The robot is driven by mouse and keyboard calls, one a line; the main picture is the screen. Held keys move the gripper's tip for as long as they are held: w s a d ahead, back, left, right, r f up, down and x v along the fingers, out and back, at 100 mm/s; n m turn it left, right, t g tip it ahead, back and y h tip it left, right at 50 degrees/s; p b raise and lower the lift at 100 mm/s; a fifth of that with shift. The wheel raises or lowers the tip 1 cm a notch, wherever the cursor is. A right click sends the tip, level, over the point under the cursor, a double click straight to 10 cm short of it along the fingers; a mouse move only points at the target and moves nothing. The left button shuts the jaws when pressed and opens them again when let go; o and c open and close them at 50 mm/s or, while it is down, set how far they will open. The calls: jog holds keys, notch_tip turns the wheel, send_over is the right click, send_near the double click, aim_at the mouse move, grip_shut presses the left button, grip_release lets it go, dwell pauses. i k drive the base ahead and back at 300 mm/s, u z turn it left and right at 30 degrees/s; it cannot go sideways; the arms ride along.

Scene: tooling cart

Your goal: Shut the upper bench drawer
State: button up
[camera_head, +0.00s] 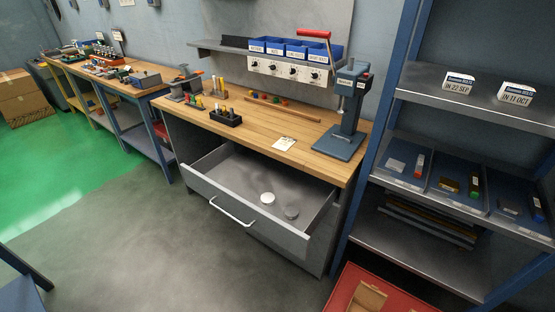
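The upper bench drawer (225,178) is pulled far out from under the wooden bench top (262,125). It is grey, with a pale bar handle (232,213) on its front panel. My gripper is not in view.
A blue shelf rack (370,195) stands close to the bench's right. A red case or tray (352,283) sits on the floor at the bottom right. A blue structure (22,285) is at bottom left. The floor (140,235) before the drawer is clear.

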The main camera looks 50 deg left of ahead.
aim_at(234, 183)
jog(key=u, duration=0.05)
jog(key=k, duration=0.95)
jog(key=u, duration=2.25)
jog(key=i, duration=1.1)
jog(key=z, duration=0.65)
jog(key=k, duration=0.3)
jog(key=u, duration=0.8)
